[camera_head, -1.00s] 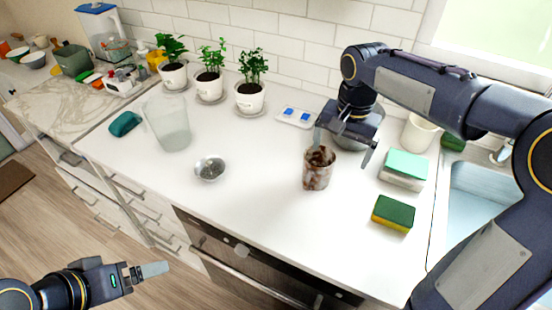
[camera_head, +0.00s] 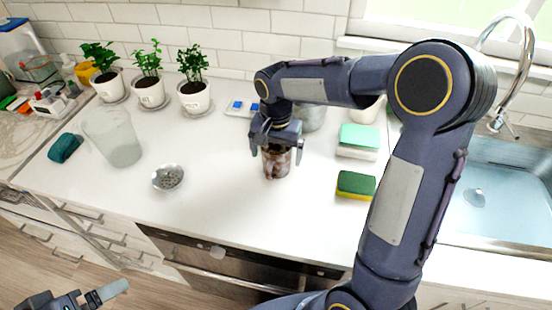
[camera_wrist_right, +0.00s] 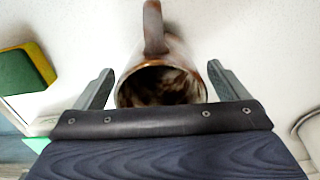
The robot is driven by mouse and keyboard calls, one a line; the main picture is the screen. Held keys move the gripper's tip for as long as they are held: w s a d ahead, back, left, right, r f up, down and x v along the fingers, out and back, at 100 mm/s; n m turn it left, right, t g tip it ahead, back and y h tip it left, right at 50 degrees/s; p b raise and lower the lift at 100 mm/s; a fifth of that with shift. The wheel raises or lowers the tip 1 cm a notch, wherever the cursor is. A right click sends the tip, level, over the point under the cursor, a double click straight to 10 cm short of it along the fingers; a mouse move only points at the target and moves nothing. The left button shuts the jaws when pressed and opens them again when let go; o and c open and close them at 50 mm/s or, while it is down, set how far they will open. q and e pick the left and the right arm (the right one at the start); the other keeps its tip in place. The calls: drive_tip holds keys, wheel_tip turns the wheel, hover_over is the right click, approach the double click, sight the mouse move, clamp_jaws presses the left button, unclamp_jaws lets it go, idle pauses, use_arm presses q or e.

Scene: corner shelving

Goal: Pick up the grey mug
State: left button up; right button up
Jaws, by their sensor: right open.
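A mug (camera_head: 277,166) mottled brown and grey stands upright on the white counter. In the right wrist view the mug (camera_wrist_right: 160,84) shows its dark open mouth and its handle at the top. My right gripper (camera_head: 276,150) is open, pointing down over the mug, with one finger on each side of it. In the wrist view gaps show between the fingers and the mug; the right gap is small. A plain grey round vessel (camera_head: 311,118), partly hidden by my arm, stands behind the mug. My left gripper (camera_head: 106,293) is low at the left, partly cut off.
A green-and-yellow sponge (camera_head: 355,185) and a mint-topped block (camera_head: 359,138) lie right of the mug. A small bowl (camera_head: 168,177) and a clear vase (camera_head: 113,138) stand left. Potted plants (camera_head: 194,96) line the wall. The sink (camera_head: 495,190) is at right. The front counter is clear.

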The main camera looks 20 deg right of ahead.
drive_tip(key=c, duration=1.2)
drive_tip(key=shift+c, duration=0.2)
drive_tip(key=shift+r, duration=0.1)
